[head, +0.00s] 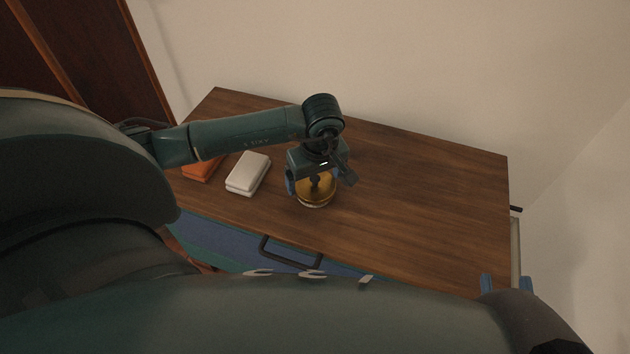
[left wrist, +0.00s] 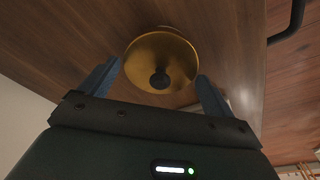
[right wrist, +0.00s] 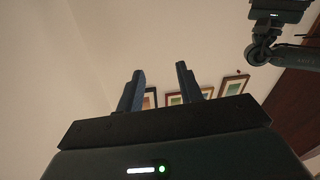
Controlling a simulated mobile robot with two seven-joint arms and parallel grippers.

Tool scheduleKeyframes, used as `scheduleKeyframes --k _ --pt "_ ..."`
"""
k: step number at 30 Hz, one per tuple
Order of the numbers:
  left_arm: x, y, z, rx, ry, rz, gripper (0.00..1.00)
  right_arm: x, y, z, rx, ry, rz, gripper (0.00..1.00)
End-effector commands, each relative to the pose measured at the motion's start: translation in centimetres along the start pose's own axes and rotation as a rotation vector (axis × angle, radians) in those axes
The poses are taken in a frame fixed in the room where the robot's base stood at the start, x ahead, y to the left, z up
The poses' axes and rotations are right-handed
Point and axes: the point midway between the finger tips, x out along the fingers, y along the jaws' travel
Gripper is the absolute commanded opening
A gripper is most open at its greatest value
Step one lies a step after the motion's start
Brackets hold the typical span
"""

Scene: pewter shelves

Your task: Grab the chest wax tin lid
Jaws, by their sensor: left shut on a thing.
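The chest wax tin lid (head: 318,193) is a round golden lid with a dark knob. It also shows in the left wrist view (left wrist: 146,52), between the blue fingers. My left gripper (head: 318,182) points down over the desk top and is shut on the lid, one finger on each side. A paler rim shows just under the lid in the head view; I cannot tell whether the lid is lifted clear of what is below. My right gripper (right wrist: 160,80) is open and empty, away from the lid, beyond the front right of the desk.
The lid is above a brown wooden desk (head: 420,200) with a blue drawer front and dark handle (head: 290,256). A white box (head: 248,173) and an orange box (head: 200,170) lie left of the lid. The desk top's right half is clear. A wall stands behind.

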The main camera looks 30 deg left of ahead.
Motion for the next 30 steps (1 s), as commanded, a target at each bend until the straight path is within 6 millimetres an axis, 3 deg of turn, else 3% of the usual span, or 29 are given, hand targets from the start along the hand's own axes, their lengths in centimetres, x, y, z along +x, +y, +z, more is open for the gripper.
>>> scheduleKeyframes --k 3,14,27,30 --pt "0.0 0.0 0.0 0.000 0.000 0.000 0.63 0.0 0.0 0.0 0.000 0.000 0.000 0.36" --pt "-0.3 0.0 -0.1 0.000 0.001 0.000 0.63 0.0 0.0 -0.1 0.000 -0.002 0.000 0.36" --pt "-8.2 0.1 -1.3 0.000 0.002 0.002 0.63 -0.4 0.6 0.1 0.051 -0.149 0.007 0.36" --pt "-9.1 0.1 -1.7 0.002 0.003 0.002 0.63 -0.4 0.6 0.3 0.057 -0.165 0.006 0.36"
